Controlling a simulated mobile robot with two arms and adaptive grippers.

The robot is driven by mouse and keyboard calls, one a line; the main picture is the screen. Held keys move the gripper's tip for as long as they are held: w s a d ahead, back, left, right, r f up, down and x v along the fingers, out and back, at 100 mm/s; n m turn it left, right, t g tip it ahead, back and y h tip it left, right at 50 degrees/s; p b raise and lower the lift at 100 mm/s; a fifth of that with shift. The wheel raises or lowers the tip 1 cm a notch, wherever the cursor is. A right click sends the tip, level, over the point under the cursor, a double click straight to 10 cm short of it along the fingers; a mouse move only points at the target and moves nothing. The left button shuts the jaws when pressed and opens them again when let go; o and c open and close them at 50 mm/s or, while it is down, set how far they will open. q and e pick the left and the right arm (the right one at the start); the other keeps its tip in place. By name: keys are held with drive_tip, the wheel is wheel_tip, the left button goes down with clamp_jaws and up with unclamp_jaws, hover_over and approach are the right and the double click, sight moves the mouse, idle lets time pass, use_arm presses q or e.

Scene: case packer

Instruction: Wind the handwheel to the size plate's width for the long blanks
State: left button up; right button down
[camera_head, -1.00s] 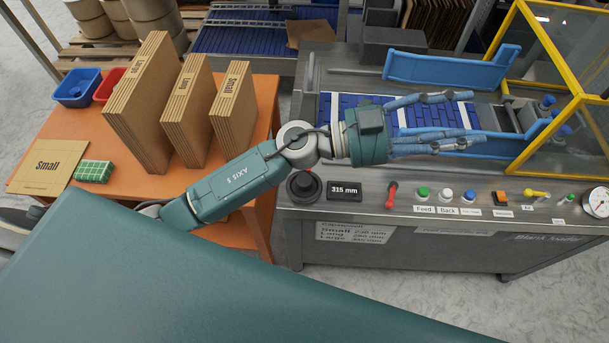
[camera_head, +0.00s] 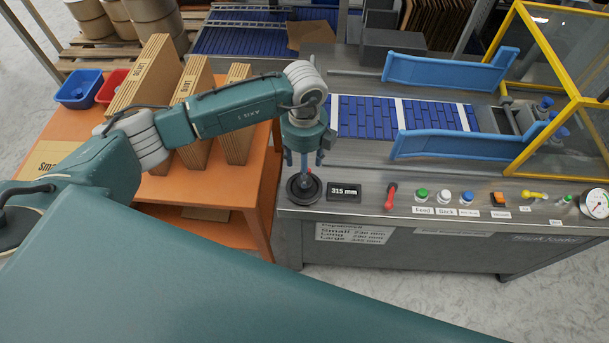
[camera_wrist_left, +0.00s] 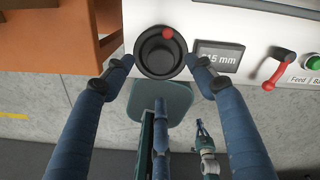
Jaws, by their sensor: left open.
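The black handwheel (camera_head: 304,192) is on the left end of the machine's front panel. It shows with its red knob (camera_wrist_left: 167,33) in the left wrist view. My left gripper (camera_head: 303,168) points down over it; in the wrist view its open fingers (camera_wrist_left: 160,66) are on both sides of the wheel. I cannot tell if they touch it. The display (camera_head: 344,191) beside it reads 315 mm. The size plate (camera_head: 355,233) on the front lists Small, Long and Large; its numbers are too small to read surely. My right gripper (camera_wrist_left: 202,130) seems to show low in the wrist view, its state unclear.
A red lever (camera_head: 390,197) and several buttons (camera_head: 444,196) are right of the display. Blue guide rails (camera_head: 450,70) flank the blue belt (camera_head: 365,116). An orange table (camera_head: 258,165) with upright cardboard blanks stands left. A yellow-framed guard (camera_head: 545,50) is at the right.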

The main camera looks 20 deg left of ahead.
use_arm(q)
wheel_tip(320, 180, down, 6)
drive_tip(key=shift+f+p, duration=0.15)
drive_tip(key=shift+p, duration=0.35)
drive_tip(key=shift+c, duration=0.5)
drive_tip(key=c, duration=1.1)
